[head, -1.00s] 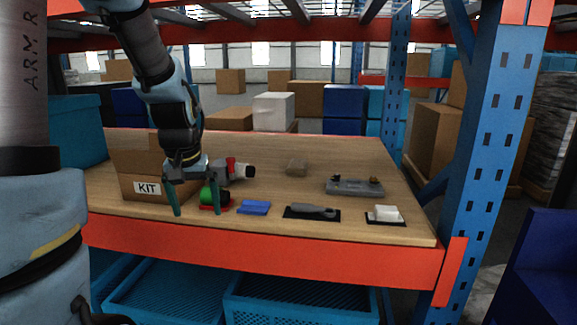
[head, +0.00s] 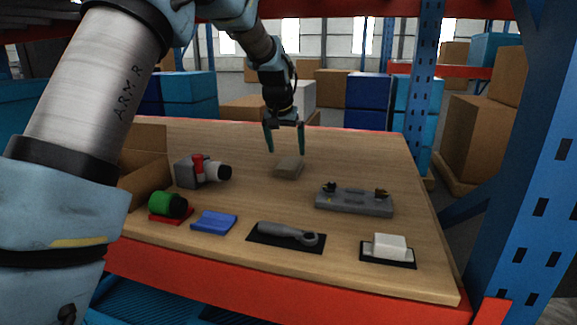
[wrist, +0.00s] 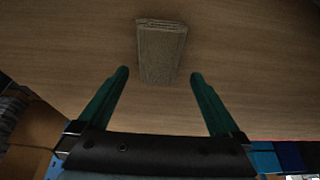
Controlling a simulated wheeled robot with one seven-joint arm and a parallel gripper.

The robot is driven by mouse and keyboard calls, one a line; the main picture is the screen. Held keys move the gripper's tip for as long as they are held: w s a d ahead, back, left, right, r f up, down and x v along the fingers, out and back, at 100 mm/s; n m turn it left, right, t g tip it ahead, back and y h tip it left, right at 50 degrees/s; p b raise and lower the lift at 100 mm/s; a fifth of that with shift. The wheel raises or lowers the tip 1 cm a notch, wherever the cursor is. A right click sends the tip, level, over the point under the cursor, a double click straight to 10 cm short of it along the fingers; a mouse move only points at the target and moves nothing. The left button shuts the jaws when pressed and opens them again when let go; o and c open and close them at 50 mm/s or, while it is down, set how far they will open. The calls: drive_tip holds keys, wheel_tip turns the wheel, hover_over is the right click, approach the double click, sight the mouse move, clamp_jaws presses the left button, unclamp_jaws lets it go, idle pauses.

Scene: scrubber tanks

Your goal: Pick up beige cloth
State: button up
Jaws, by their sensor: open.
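The beige cloth (head: 289,167) is a small folded block lying on the wooden table, toward the back middle in the head view. In the wrist view the cloth (wrist: 161,54) lies just beyond the fingertips, roughly centred between them. My gripper (head: 286,153) is open and empty, pointing down, with its green fingers above and slightly behind the cloth. It also shows in the wrist view (wrist: 159,74), with the fingers spread wider than the cloth. I cannot tell the exact height of the fingertips above the table.
A grey and red device (head: 202,171) is left of the cloth, near a cardboard box (head: 146,182). A grey fixture (head: 354,201) is right. A green roll (head: 167,204), blue cloth (head: 214,221), grey tool (head: 288,235) and white block (head: 389,246) line the front. Wood around the cloth is clear.

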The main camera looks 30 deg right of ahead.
sight(289, 163)
drive_tip(key=shift+p+x, duration=1.2)
drive_tip(key=shift+x, duration=1.85)
drive_tip(key=shift+s, duration=0.15)
drive_tip(key=shift+c, duration=0.2)
drive_tip(key=c, duration=1.2)
wheel_tip(289, 163, up, 10)
drive_tip(key=shift+r+b, duration=0.1)
drive_tip(key=shift+b, duration=1.15)
drive_tip(key=o, duration=0.9)
drive_tip(key=c, duration=0.6)
